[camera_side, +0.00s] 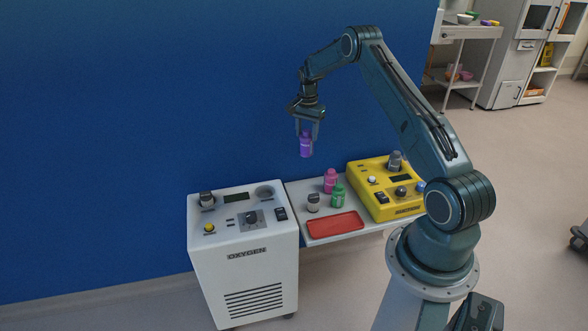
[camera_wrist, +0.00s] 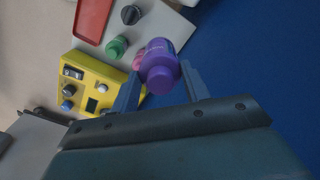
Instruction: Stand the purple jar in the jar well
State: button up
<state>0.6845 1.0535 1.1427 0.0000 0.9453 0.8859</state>
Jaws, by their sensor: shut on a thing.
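The purple jar (camera_side: 306,147) hangs upright between the fingers of my gripper (camera_side: 306,136), high above the shelf in front of the blue wall. My gripper is shut on it. In the wrist view the purple jar (camera_wrist: 158,62) shows between the two fingers, its lid end toward the camera. A round, ring-edged recess (camera_side: 264,192), which looks like the jar well, is on top of the white oxygen unit at its back right. It appears empty; its depth cannot be told. The jar is well above and to the right of it in the side view.
The oxygen unit (camera_side: 249,268) also carries a grey-topped jar or knob (camera_side: 207,200), a dial and switches. The shelf holds a pink jar (camera_side: 330,181), a green jar (camera_side: 338,196), a dark-lidded jar (camera_side: 313,203) and a red tray (camera_side: 335,224). A yellow unit (camera_side: 378,205) stands right.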

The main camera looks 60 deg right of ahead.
dwell(0.5)
jog(key=w+a+f+n, duration=0.2)
jog(key=w+a+f, duration=0.2)
jog(key=w+a, duration=0.1)
jog(key=w+a+f+n, duration=0.2)
jog(key=w+a+f, duration=0.2)
jog(key=a, duration=0.4)
jog(key=shift+w+a+n, duration=0.25)
jog(key=shift+w+n, duration=0.05)
jog(key=shift+w, duration=0.1)
jog(key=shift+f, duration=0.2)
jog(key=shift+f, duration=2.65)
jog(key=shift+f, duration=0.65)
jog(key=o, duration=1.1)
jog(key=shift+c, duration=0.2)
notch_tip(320, 180, up, 11)
dwell(0.5)
